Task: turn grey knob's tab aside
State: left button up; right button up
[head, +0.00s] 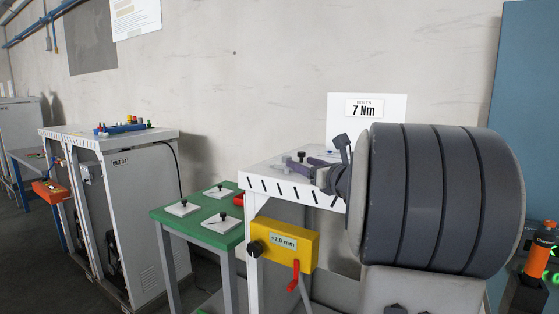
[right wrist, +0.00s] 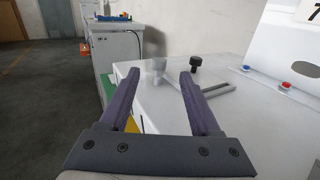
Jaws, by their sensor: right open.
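A pale grey knob (right wrist: 156,67) stands upright on the white cabinet top (right wrist: 170,110). In the right wrist view it shows between the fingertips of my right gripper (right wrist: 160,75), apart from both fingers. The gripper is open and empty, low over the cabinet top; its dark fingers also show in the head view (head: 297,169). I cannot make out the grey knob's tab clearly. A black knob (right wrist: 195,64) stands just right of the right fingertip, with a flat grey bar (right wrist: 216,88) in front of it. My left gripper is not in view.
Red (right wrist: 287,85) and blue (right wrist: 313,57) buttons are on the right. A yellow box (head: 284,245) hangs on the cabinet's front. A green table (head: 196,225) with knobbed plates stands to the left.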

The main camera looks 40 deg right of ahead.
aim_at(290, 158)
jog(key=w, duration=0.4)
jog(key=w+p, duration=0.1)
jog(key=w, duration=0.1)
jog(key=shift+w+d, duration=0.4)
grip_shut()
